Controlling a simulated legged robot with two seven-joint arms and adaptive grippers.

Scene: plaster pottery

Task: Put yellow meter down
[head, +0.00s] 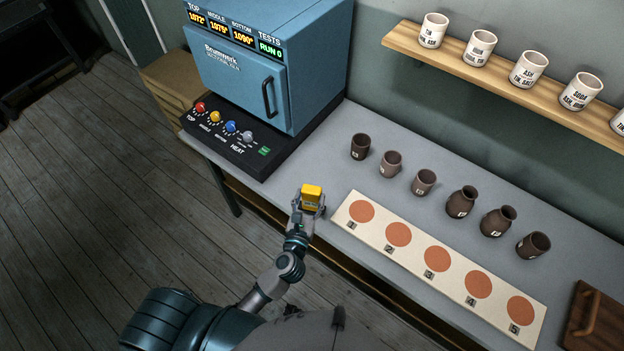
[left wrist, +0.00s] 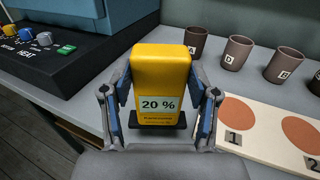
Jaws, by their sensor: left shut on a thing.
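The yellow meter (head: 312,195) is a small box held upright in my left gripper (head: 308,205), over the front edge of the grey table. In the left wrist view the meter (left wrist: 160,85) reads "20 %" on its pale display. Both fingers of my left gripper (left wrist: 160,112) press on its sides. A dark base shows under the meter; I cannot tell whether it touches the table. My right gripper is not in view.
A blue kiln (head: 265,65) with a knobbed black control base (head: 240,140) stands behind left. A cream board (head: 416,248) with numbered orange discs lies to the right. Several brown cups (head: 424,182) stand behind it. Labelled white cups sit on a wall shelf (head: 490,75). A strip of table between kiln and board is clear.

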